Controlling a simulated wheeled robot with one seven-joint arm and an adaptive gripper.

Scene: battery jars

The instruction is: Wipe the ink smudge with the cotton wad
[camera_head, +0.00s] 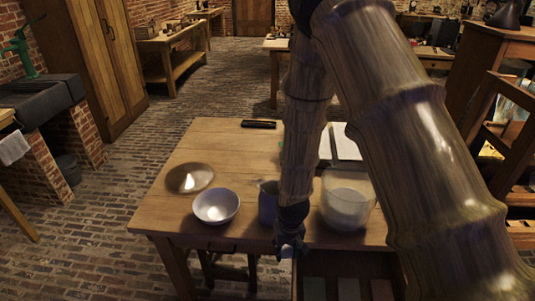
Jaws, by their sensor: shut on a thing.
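My gripper (289,246) is at the front edge of the wooden table (225,145), pointing down, dark and small in the picture. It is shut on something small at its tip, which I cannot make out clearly. I cannot tell a cotton wad apart there. No ink smudge can be made out on the table; my arm hides part of the top.
A white bowl (216,205) and a shiny round plate (190,178) are at the left. A dark blue jar (267,203) stands beside my arm. A clear jar with pale contents (347,202) stands right of it. A black object (258,124) lies at the back.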

